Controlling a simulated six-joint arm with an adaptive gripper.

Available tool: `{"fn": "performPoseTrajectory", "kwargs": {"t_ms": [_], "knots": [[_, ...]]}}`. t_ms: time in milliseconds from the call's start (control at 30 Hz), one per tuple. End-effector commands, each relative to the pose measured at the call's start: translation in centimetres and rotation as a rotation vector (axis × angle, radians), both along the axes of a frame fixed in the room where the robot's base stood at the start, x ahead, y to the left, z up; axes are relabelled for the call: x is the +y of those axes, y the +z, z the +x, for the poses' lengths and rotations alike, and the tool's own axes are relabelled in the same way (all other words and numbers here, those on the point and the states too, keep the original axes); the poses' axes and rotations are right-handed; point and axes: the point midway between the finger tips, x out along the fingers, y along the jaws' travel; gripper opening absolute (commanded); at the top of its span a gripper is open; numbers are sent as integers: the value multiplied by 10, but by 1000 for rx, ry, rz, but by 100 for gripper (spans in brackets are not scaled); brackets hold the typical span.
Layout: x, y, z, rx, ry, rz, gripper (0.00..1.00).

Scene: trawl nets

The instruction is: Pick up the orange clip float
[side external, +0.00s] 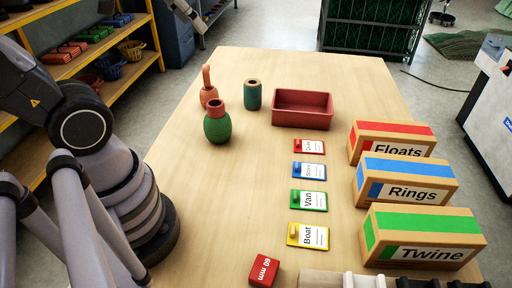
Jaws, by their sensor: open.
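The orange float (208,95), with a narrow upright stem on top, stands on the wooden table (235,165) near its far left edge. I take it to be the orange clip float. A green float with a reddish neck (217,127) stands just in front of it and may hide a little of its lower part. A teal cylindrical float with a brown top (252,95) stands to its right, apart from it.
A red open tray (302,122) is right of the floats. Boxes for floats (365,149), rings (368,189) and twine (383,238) line the right edge, beside several coloured tags. A red 60 mm block (264,270) lies at the front. The table's left-middle is clear.

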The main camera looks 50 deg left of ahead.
Motion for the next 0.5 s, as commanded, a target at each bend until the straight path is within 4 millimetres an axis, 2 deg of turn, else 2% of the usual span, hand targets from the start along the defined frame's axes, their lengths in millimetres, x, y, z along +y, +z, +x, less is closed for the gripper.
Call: {"fn": "performPoseTrajectory", "kwargs": {"t_ms": [33, 200, 300, 400, 500], "knots": [[17, -7, 28, -19, 25, 27, 55], [80, -35, 111, -148, 57, 121, 55], [119, -61, 147, -225, 61, 161, 55], [157, -92, 174, -304, 62, 190, 55], [193, -129, 188, -389, 65, 202, 55]]}}
